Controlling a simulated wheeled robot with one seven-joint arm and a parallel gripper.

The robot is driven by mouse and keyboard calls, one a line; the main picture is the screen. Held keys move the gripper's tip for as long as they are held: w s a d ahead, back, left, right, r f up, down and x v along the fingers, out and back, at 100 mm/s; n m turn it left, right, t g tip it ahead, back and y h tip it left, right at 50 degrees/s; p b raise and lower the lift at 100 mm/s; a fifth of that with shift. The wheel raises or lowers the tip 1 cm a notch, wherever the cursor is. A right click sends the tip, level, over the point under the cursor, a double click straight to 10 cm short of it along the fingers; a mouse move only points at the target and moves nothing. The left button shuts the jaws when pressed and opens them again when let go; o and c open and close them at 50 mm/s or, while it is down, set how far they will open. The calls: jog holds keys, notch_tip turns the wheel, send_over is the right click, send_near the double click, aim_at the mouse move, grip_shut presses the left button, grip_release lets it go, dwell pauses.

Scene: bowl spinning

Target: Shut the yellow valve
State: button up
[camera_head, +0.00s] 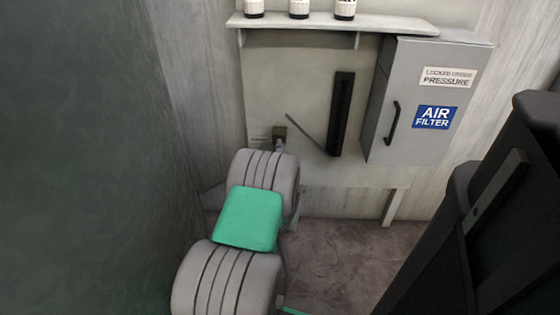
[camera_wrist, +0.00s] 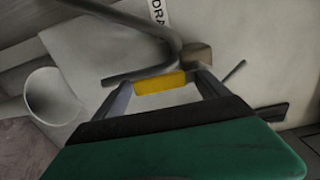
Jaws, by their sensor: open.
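The yellow valve handle (camera_wrist: 160,83) shows in the wrist view as a short yellow bar below a curved grey pipe (camera_wrist: 145,70). A brownish fitting (camera_wrist: 196,55) sits just right of and above it. My gripper (camera_wrist: 164,86) is open, with one grey finger on each side of the yellow bar; I cannot tell whether either finger touches it. In the head view the brownish fitting (camera_head: 279,132) shows on the wall just beyond my arm. The yellow handle is not visible there, and my gripper is largely hidden behind my arm.
A thin grey rod (camera_head: 305,132) slants beside a black upright bar (camera_head: 343,112). A grey AIR FILTER cabinet (camera_head: 420,95) stands right of it. A shelf (camera_head: 330,22) with bottles is above. In the wrist view, an open white pipe end (camera_wrist: 45,88) is at left.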

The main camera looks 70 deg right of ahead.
jog(key=v, duration=0.8)
jog(key=shift+b, duration=0.35)
jog(key=shift+r, duration=0.1)
